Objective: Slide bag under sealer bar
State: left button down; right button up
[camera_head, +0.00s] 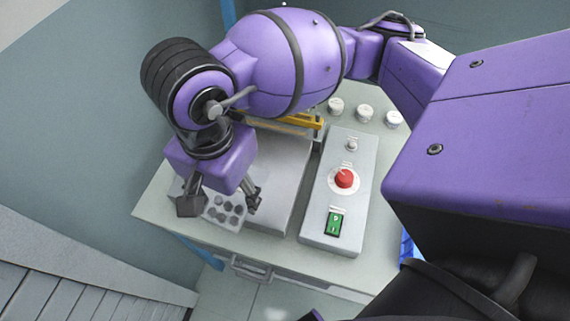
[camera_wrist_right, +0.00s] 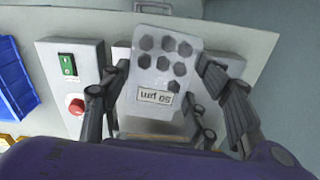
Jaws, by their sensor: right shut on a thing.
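The bag (camera_wrist_right: 157,82) is a flat pale-grey piece with several dark hexagons and a "50 µm" label, upside down in the right wrist view. My right gripper (camera_wrist_right: 163,70) has a finger on each side of it and is shut on it. In the head view my right gripper (camera_head: 221,205) holds the bag (camera_head: 226,213) over the front left of the bench, beside the grey sealer body (camera_head: 284,172). An orange-yellow bar (camera_head: 303,121), apparently the sealer bar, shows behind my arm, which hides most of it. My left gripper is out of view.
A grey control box (camera_head: 321,205) with a red knob (camera_head: 344,178) and green switch (camera_head: 335,223) stands right of the sealer. Three white-topped jars (camera_head: 365,113) stand behind it. A blue bin (camera_head: 406,246) is at the right edge. The bench (camera_head: 160,207) has bare room at the left.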

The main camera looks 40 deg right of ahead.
jog(key=shift+m, duration=0.4)
jog(key=w+d+f, duration=0.1)
jog(key=w, duration=0.1)
jog(key=w+d+f, duration=0.1)
jog(key=w+f, duration=0.1)
jog(key=w+d+f, duration=0.1)
jog(key=w+f, duration=0.1)
jog(key=shift+w+f+b, duration=0.2)
jog(key=shift+w+b, duration=0.1)
jog(key=shift+w, duration=0.05)
jog(key=shift+n, duration=0.6)
jog(key=w, duration=0.1)
jog(key=w+d+f, duration=0.1)
jog(key=w, duration=0.1)
jog(key=w+d+f, duration=0.1)
jog(key=w, duration=0.1)
jog(key=shift+w, duration=0.2)
jog(key=shift+w+a+r+n, duration=0.1)
jog(key=shift+w+a+n, duration=0.05)
jog(key=shift+n, duration=0.25)
